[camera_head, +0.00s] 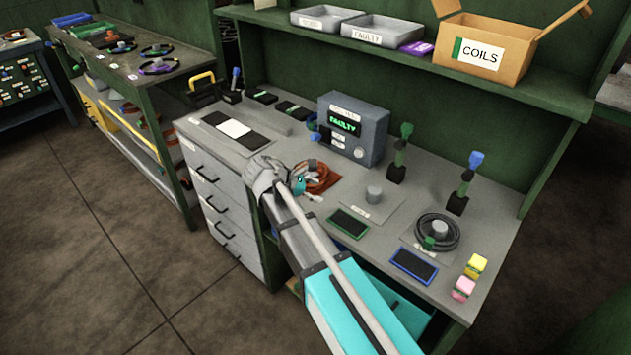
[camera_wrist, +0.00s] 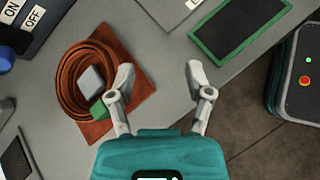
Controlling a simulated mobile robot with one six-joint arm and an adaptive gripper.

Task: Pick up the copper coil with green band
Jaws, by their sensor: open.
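The copper coil (camera_head: 319,174) lies on the workbench, partly behind my wrist in the head view. In the wrist view the copper coil (camera_wrist: 68,85) lies on a reddish-brown mat (camera_wrist: 134,88), around a grey post (camera_wrist: 91,79). Its green band (camera_wrist: 99,109) faces my gripper, close to the left finger. My gripper (camera_wrist: 158,76) is open and empty, with the coil to the left of its fingers. In the head view my gripper (camera_head: 303,187) is small and partly hidden by the arm.
A grey tester (camera_head: 353,130) reading "FAULTY" stands behind the coil. A dark coil with a green band (camera_head: 437,232) lies to the right, near a green-framed pad (camera_head: 349,223) and a blue-framed pad (camera_head: 414,266). A "COILS" box (camera_head: 482,50) stands on the upper shelf.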

